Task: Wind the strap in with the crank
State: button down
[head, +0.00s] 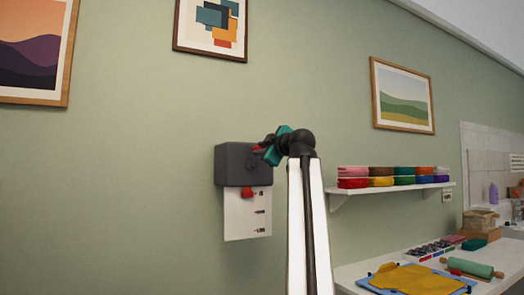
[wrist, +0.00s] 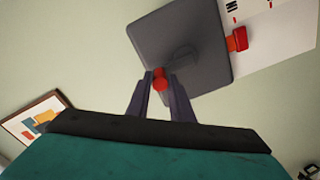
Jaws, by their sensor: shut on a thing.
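A dark grey winder box (head: 234,165) is fixed on the green wall, left of my arm in the head view; it also shows in the wrist view (wrist: 190,40). A red crank knob (wrist: 160,82) stands out in front of the box on a grey crank arm (wrist: 181,59). My gripper (wrist: 161,88) is shut on the knob, one finger on each side. A red strap end (head: 247,192) hangs just below the box, over a white scale plate (head: 246,214) with dark marks; the end also shows in the wrist view (wrist: 237,38). My wrist partly hides the crank in the head view.
A white wall shelf (head: 390,190) with folded coloured cloths is right of my arm. Below it, a counter (head: 350,275) holds a rolling pin (head: 468,266) and a yellow sheet (head: 418,279). Framed pictures hang on the wall. The wall around the box is clear.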

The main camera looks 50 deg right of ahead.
jog(key=c, duration=1.6)
grip_release()
jog(key=shift+o, duration=0.2)
jog(key=shift+s, duration=0.15)
jog(key=p+v, duration=0.6)
jog(key=v, duration=0.7)
jog(key=shift+s+p, duration=0.3)
jog(key=shift+p, duration=0.1)
jog(key=shift+a+f, duration=0.1)
jog(key=shift+a, duration=0.05)
